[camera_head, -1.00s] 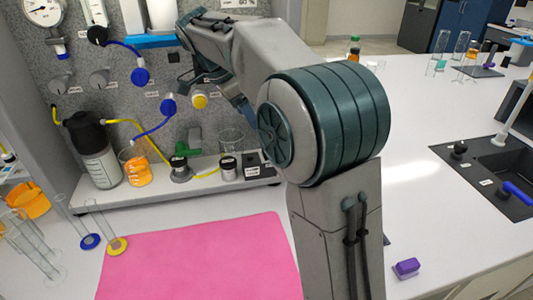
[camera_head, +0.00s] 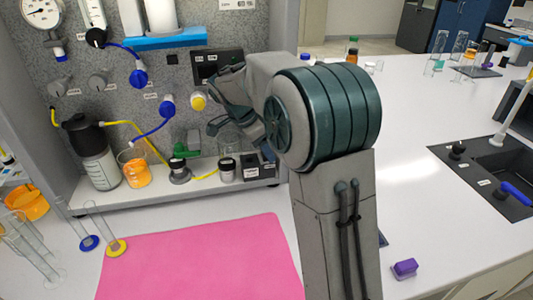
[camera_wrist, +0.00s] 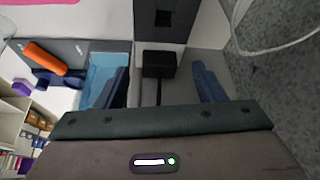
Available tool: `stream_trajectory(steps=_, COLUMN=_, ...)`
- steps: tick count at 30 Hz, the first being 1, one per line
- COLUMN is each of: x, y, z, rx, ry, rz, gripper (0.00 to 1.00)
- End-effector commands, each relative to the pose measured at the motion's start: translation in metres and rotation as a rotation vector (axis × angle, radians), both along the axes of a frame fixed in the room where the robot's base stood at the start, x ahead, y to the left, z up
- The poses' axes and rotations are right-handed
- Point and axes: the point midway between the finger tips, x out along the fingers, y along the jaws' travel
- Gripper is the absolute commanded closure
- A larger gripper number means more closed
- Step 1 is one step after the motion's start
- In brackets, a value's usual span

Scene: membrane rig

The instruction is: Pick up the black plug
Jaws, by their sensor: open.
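The black plug (camera_wrist: 159,64) is a small dark block with a thin stem. In the wrist view it shows between the two blue fingers of my gripper (camera_wrist: 160,82), with a gap on each side. My gripper is open and holds nothing. In the head view my gripper (camera_head: 228,122) is in front of the panel, above the right end of the white shelf. I cannot make out the plug there. A dark box with a square opening (camera_wrist: 162,18) lies beyond the plug in the wrist view.
A clear glass beaker (camera_head: 230,142) stands close to my gripper; a glass rim (camera_wrist: 272,40) shows at right in the wrist view. A black-capped bottle (camera_head: 98,165) and an orange-filled beaker (camera_head: 136,172) stand further left. The pink mat (camera_head: 200,255) in front is bare.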

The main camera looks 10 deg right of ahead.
Motion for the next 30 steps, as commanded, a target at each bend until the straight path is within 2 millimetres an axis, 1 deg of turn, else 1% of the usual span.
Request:
stream_trajectory(steps=3, x=0.0005, y=-0.0029, z=-0.0065, rx=0.001, ry=0.000, rz=0.000, gripper=0.37)
stream_trajectory(steps=9, x=0.0006, y=-0.0028, z=-0.0069, rx=0.001, ry=-0.001, rz=0.000, gripper=0.37)
stream_trajectory(steps=10, x=0.0006, y=-0.0028, z=-0.0069, rx=0.001, ry=-0.001, rz=0.000, gripper=0.43)
stream_trajectory(steps=11, x=0.0005, y=-0.0028, z=-0.0068, rx=0.001, ry=-0.001, rz=0.000, gripper=0.51)
stream_trajectory(steps=12, x=0.0005, y=-0.0028, z=-0.0068, rx=0.001, ry=-0.001, rz=0.000, gripper=0.62)
stream_trajectory(steps=15, x=0.0006, y=-0.0028, z=-0.0067, rx=0.001, ry=-0.001, rz=0.000, gripper=0.88)
stream_trajectory(steps=25, x=0.0006, y=-0.0029, z=-0.0058, rx=0.000, ry=-0.001, rz=0.000, gripper=0.88)
stream_trajectory(steps=30, x=0.0007, y=-0.0028, z=0.0026, rx=0.000, ry=-0.002, rz=0.000, gripper=0.88)
